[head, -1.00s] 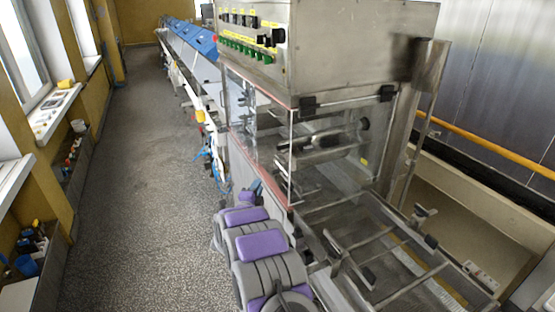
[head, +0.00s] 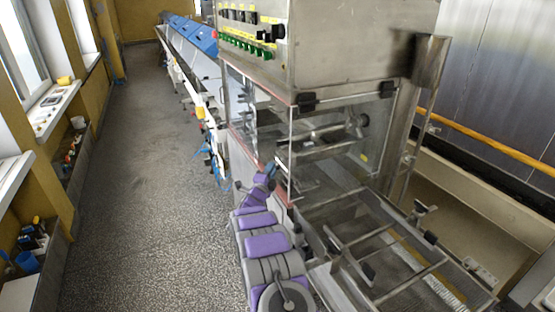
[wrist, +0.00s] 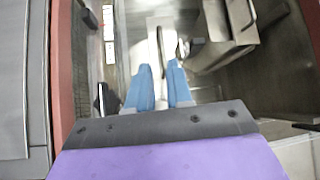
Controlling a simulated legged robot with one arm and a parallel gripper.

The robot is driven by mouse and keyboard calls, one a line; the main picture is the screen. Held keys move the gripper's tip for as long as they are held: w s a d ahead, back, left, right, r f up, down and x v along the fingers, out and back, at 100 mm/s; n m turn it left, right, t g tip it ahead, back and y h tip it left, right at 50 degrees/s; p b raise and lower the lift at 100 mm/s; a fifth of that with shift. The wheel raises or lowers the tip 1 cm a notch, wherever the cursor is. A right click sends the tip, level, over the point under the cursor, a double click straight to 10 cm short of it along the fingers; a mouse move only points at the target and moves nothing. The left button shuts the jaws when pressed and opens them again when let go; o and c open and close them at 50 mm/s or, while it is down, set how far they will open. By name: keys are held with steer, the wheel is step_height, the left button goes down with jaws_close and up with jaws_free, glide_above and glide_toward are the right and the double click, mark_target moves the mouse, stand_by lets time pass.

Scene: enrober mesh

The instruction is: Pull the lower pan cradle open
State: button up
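My gripper (head: 271,168) is at the red-edged side of the machine's clear-walled housing (head: 335,135). In the wrist view its two blue fingers (wrist: 160,85) are apart, with a narrow gap between them. They point into the housing, and a pale metal strip shows beyond the gap; I see no contact with it. A grey metal block (wrist: 220,40) is to the right of the fingers. I cannot pick out the lower pan cradle for certain in either view; my arm and the housing hide part of the machine's lower side.
The control box (head: 340,35) sits above the housing. The open mesh frame (head: 375,245) extends front right. A blue-covered line (head: 190,35) runs far back. The floor (head: 140,190) on the left is clear.

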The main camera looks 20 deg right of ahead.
steer(key=b+x, duration=0.1)
steer(key=x, duration=0.7)
steer(key=shift+w+d, duration=0.2)
steer(key=shift+w, duration=0.05)
steer(key=shift+r, duration=0.1)
steer(key=shift+c, duration=0.5)
jaws_close()
